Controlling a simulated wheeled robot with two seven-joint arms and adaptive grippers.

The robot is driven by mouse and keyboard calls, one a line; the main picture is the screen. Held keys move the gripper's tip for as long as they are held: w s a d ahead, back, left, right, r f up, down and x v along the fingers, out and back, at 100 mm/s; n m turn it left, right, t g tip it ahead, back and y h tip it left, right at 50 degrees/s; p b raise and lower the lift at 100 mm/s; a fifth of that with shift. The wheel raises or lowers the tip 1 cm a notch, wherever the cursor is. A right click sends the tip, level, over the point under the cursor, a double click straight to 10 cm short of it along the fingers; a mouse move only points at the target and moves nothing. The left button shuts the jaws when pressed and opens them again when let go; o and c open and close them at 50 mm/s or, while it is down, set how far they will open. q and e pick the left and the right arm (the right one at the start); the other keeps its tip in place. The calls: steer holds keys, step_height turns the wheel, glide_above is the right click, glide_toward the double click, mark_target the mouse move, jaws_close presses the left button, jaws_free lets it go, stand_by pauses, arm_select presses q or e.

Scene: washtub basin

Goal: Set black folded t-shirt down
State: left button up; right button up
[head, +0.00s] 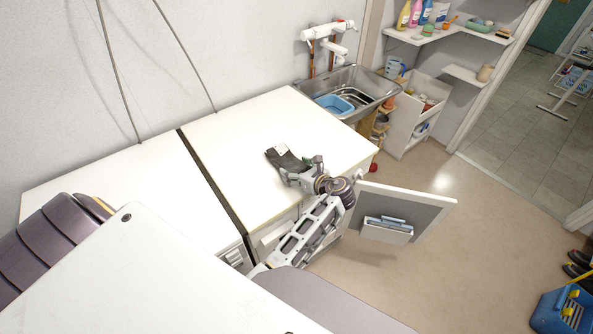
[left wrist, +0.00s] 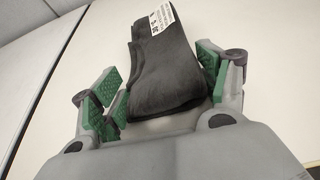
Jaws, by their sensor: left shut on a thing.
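The black folded t-shirt (head: 287,158) is over the white top of the right-hand cabinet, with a white printed label at its far end. My left gripper (head: 298,174) is shut on its near end. In the left wrist view the t-shirt (left wrist: 168,65) lies between the green-padded fingers of the left gripper (left wrist: 160,98), its label pointing away. I cannot tell whether the t-shirt touches the white surface (head: 235,130). My right gripper is not in view.
A metal sink (head: 372,88) holding a blue basin (head: 334,104) is behind the cabinet's right end. A cabinet door (head: 425,205) hangs open at the front right. The white top around the t-shirt is clear. Bottles (head: 403,15) stand on a wall shelf.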

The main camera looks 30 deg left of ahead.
arm_select(q)
steer(key=o, duration=1.2)
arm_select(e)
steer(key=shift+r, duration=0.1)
